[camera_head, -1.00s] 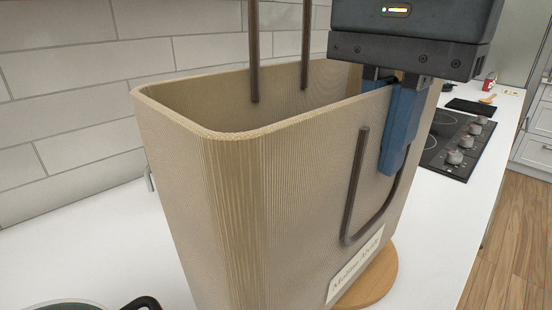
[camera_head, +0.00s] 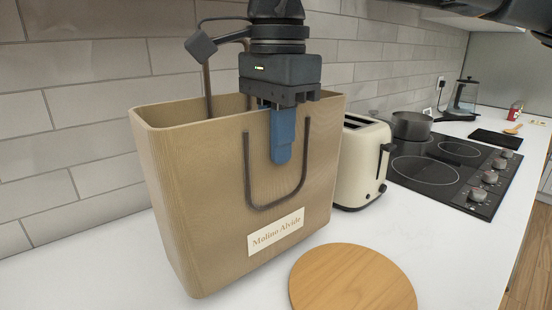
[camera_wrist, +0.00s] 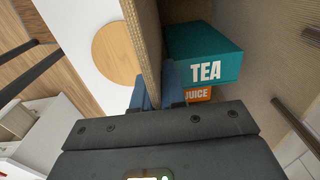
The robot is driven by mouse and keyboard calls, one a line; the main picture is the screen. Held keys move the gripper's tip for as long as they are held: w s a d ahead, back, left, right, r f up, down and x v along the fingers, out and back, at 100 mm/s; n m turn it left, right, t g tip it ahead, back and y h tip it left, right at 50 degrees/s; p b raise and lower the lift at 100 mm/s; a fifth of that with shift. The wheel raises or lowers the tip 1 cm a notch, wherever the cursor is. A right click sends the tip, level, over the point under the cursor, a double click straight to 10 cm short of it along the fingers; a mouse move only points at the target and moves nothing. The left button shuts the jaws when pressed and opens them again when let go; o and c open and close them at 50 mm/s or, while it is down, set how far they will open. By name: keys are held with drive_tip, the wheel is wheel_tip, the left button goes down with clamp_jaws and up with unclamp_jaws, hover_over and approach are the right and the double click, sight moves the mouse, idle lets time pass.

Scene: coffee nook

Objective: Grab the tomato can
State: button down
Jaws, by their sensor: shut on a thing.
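No tomato can can be made out for certain. A tan paper bag (camera_head: 200,190) labelled "Molino Alvide" stands on the counter. My gripper (camera_head: 281,150) is at its front rim, one blue finger outside the front wall and the other hidden inside. In the wrist view my gripper (camera_wrist: 157,85) is shut on the bag wall (camera_wrist: 147,40), one finger on each side. Inside the bag lie a teal TEA box (camera_wrist: 205,52) and, partly hidden, an orange JUICE box (camera_wrist: 198,94).
A round wooden board (camera_head: 352,280) lies in front of the bag. A cream toaster (camera_head: 360,165) stands close to its right. Beyond are a pot (camera_head: 411,126), a cooktop (camera_head: 455,165), a black slab (camera_head: 496,139) and a small red container (camera_head: 515,112). Front counter is partly clear.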

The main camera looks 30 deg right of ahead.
drive_tip(key=shift+f, duration=1.85)
drive_tip(key=c, duration=1.2)
unclamp_jaws()
